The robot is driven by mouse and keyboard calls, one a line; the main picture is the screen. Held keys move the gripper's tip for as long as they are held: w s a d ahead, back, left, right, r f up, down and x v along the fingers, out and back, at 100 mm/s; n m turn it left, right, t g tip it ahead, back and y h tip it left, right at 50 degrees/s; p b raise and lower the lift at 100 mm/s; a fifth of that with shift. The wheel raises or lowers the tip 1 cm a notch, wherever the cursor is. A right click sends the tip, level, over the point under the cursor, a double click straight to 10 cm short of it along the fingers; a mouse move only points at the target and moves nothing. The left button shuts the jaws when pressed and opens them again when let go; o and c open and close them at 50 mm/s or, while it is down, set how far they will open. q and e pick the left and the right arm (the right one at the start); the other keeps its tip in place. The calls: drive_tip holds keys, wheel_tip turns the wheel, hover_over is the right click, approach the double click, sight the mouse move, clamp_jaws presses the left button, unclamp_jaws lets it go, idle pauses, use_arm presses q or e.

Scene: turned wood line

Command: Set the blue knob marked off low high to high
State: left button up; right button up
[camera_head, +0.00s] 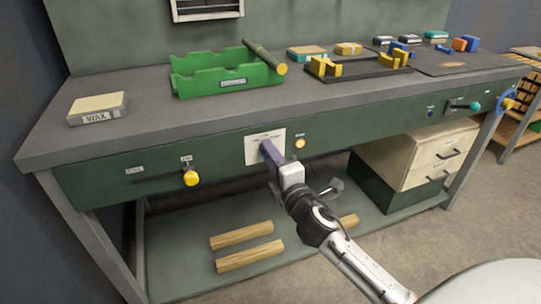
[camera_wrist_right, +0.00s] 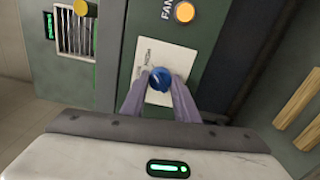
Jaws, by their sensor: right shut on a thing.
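The blue knob (camera_wrist_right: 160,78) shows in the right wrist view on a white label plate (camera_wrist_right: 148,60) fixed to the green front panel. Printed words on the plate are partly covered, and I cannot tell which mark the knob points to. My right gripper (camera_head: 267,149) reaches the same white plate (camera_head: 279,135) in the head view and hides the knob there. In the right wrist view its two grey-violet fingers (camera_wrist_right: 159,88) are shut on the knob from both sides. My left gripper is in neither view.
An orange button (camera_head: 300,143) sits just right of the plate. A yellow-knobbed slider (camera_head: 190,178) is to the left and a teal-knobbed lever (camera_head: 474,106) to the far right. The bench top (camera_head: 150,140) juts out above the panel. Wood strips (camera_head: 248,258) lie below.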

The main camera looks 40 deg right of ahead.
drive_tip(key=o, duration=1.1)
drive_tip(key=shift+c, duration=0.2)
drive_tip(key=shift+s, duration=0.1)
drive_tip(key=v, duration=1)
